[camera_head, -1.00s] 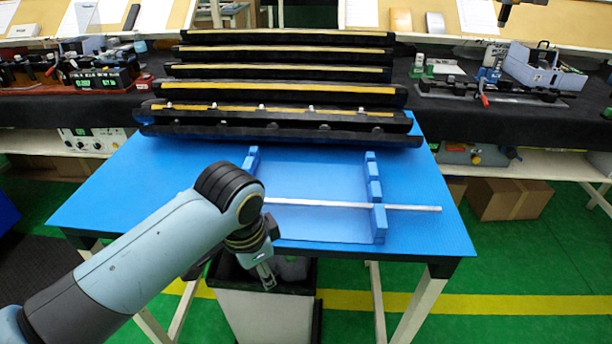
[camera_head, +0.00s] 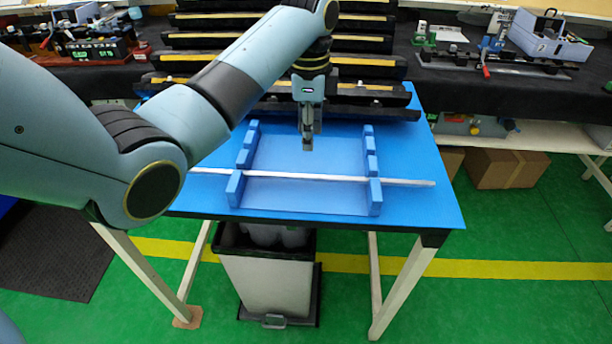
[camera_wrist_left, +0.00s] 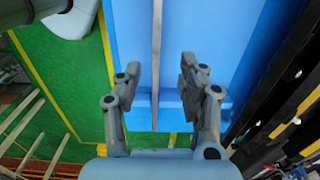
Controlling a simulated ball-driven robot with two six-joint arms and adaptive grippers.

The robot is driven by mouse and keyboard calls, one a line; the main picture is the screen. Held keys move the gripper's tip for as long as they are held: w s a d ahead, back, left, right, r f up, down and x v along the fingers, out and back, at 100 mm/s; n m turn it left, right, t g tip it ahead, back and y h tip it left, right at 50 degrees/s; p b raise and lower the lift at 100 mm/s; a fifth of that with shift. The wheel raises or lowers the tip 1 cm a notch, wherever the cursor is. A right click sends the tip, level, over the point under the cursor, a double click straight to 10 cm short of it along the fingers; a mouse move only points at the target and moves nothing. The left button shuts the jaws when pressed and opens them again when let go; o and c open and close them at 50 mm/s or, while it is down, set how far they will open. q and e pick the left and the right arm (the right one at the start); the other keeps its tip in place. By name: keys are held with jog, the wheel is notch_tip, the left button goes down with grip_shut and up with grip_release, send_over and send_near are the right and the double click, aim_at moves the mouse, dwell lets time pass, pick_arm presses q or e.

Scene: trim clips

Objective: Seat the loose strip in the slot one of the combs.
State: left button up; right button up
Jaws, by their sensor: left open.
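The loose strip (camera_head: 300,177) is a long, thin, pale bar. It lies crosswise over two blue combs, the left comb (camera_head: 236,188) and the right comb (camera_head: 375,196), near their front ends, and its ends stick out past both. I cannot tell how deep it sits in the slots. My left gripper (camera_head: 307,146) points down between the combs, a little behind the strip in the head view, and holds nothing. In the left wrist view its open fingers (camera_wrist_left: 158,74) stand apart, with the strip (camera_wrist_left: 156,45) running between them in the picture. My right gripper is out of view.
The blue table (camera_head: 425,208) has free room right of the combs. Black racks with yellow stripes (camera_head: 365,87) stand behind them. A grey bin (camera_head: 265,280) stands under the front edge. Black benches with equipment (camera_head: 545,45) are at the back.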

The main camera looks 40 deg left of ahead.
aim_at(306, 175)
pick_arm(q)
jog(key=f, duration=0.6)
jog(key=f+p, duration=0.1)
jog(key=f, duration=0.3)
jog(key=shift+s+a, duration=0.1)
jog(key=shift+s, duration=0.3)
grip_shut()
